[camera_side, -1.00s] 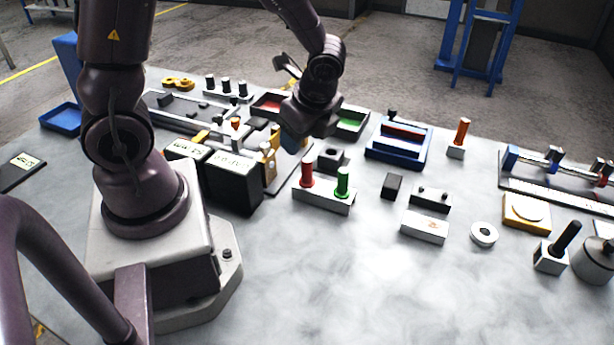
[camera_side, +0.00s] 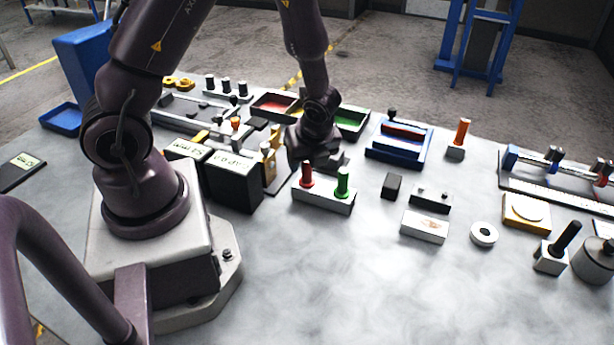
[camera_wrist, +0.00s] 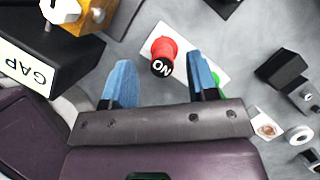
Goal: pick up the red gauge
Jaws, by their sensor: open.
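The red gauge (camera_side: 307,175) is a red cylinder standing upright in a pale block (camera_side: 322,202), beside a green cylinder (camera_side: 343,182). In the wrist view the red gauge (camera_wrist: 164,50) shows its dark end cap, lettered "NO". My gripper (camera_side: 312,160) is just above and behind the red gauge in the side view, and its fingers are hidden there. In the wrist view its two blue fingers (camera_wrist: 160,80) are apart with nothing between them. The red gauge lies just beyond the fingertips. The green cylinder (camera_wrist: 218,80) is mostly hidden behind the right finger.
Black boxes (camera_side: 232,182) stand left of the pale block; one shows lettered "GAP" in the wrist view (camera_wrist: 45,55). A small black block (camera_side: 391,186) and a white block (camera_side: 424,226) lie to the right. The front of the table is clear.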

